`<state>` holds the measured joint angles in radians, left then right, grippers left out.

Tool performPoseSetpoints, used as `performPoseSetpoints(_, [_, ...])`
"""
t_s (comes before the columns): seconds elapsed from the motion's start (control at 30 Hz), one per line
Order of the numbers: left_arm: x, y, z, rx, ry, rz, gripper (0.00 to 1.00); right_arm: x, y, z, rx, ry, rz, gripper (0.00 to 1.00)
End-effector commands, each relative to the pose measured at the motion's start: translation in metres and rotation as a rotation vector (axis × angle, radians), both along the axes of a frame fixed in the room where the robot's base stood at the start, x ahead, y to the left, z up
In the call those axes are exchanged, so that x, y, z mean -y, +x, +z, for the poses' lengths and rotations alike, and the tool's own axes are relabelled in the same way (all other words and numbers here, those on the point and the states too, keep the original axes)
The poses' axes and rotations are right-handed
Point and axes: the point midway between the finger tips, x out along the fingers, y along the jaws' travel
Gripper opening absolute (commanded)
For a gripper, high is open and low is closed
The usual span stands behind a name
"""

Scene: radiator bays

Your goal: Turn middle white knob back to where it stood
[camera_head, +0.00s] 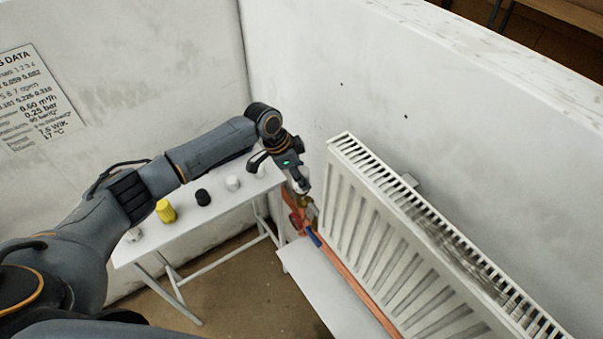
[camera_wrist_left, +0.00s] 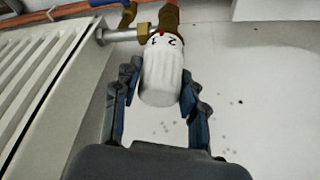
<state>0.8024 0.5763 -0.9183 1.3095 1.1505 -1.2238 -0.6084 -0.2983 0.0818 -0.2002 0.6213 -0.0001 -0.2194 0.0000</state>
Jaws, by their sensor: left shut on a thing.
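A white ribbed knob (camera_wrist_left: 160,72) sits on a brass valve at the radiator's end, seen in the left wrist view. Its collar carries dark numbers, a 2 among them, and a small red mark shows just beyond the collar. My left gripper (camera_wrist_left: 160,88) has one finger on each side of the knob and is shut on it. In the head view my left gripper (camera_head: 301,187) reaches down to the brass valve (camera_head: 306,206) and mostly hides the knob. My right gripper is in neither view.
The white radiator (camera_head: 400,240) stands close to the right of the gripper, along the wall. A white table (camera_head: 220,203) on the left holds a yellow knob (camera_head: 166,211), a black knob (camera_head: 203,197) and white knobs (camera_head: 233,183). A copper pipe (camera_head: 355,285) runs below the radiator.

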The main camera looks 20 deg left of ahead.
Motion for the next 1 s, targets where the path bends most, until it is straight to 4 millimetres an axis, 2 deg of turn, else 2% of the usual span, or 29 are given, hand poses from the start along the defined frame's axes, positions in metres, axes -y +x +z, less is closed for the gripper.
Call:
performPoseSetpoints(0.6, [0.001,0.0,0.005,0.0,-0.002,0.374,0.1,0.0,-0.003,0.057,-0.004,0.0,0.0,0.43])
performPoseSetpoints(1.0, [0.0,0.0,0.002,0.001,-0.001,0.512,0.1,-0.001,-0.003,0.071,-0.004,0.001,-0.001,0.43])
